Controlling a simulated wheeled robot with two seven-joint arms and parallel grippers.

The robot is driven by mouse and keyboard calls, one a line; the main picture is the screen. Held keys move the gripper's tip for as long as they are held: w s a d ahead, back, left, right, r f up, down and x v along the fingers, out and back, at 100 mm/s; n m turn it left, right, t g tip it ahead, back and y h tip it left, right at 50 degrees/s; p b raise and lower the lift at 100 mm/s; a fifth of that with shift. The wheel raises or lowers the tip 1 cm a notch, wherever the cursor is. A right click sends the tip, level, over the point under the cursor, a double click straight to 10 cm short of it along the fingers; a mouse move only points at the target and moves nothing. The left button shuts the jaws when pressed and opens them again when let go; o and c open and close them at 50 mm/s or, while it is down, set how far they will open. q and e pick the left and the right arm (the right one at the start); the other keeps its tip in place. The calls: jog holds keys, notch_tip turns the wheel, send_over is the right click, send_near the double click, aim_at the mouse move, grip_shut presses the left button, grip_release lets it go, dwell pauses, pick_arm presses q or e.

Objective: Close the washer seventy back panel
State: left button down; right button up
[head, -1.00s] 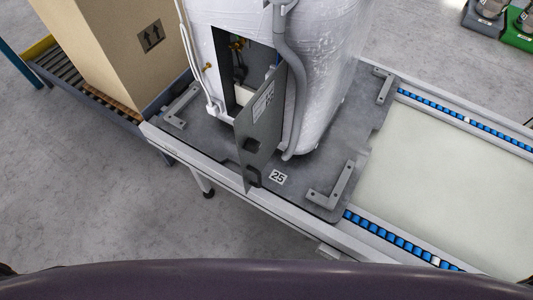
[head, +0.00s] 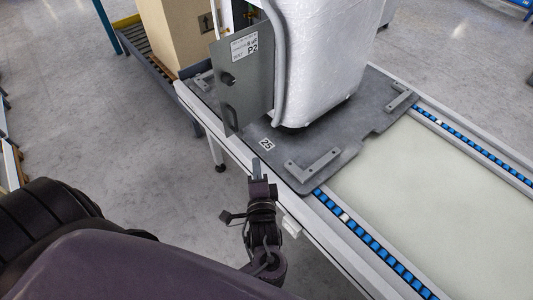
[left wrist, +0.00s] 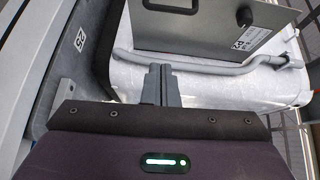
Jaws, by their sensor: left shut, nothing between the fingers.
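The grey back panel (head: 246,75) stands open, swung out from the plastic-wrapped white washer (head: 325,60). It has dark handles or latches and a white P2 label. Part of the opening (head: 237,15) shows behind its top edge. In the left wrist view the panel (left wrist: 205,22) lies beyond the fingers, with a black knob on it. My left gripper (head: 257,166) is shut and empty, in front of and below the panel near the conveyor's front edge. In the left wrist view its fingertips (left wrist: 160,70) appear just short of the panel; contact is unclear. My right gripper is out of view.
The washer stands on a grey pallet plate (head: 345,135) marked 25, with raised brackets, on a conveyor (head: 390,180) with blue rollers. A cardboard box (head: 170,35) stands on a roller line at upper left. Floor at left front is open.

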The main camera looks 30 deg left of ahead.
pick_arm(q)
jog(key=w+a+p, duration=0.2)
jog(key=w+a, duration=0.6)
jog(key=a, duration=0.2)
jog(key=shift+w+r, duration=0.35)
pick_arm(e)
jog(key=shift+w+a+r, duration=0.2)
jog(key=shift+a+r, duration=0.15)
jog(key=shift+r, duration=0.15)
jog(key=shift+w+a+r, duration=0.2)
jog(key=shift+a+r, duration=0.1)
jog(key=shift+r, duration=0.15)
pick_arm(q)
jog(key=shift+r, duration=0.1)
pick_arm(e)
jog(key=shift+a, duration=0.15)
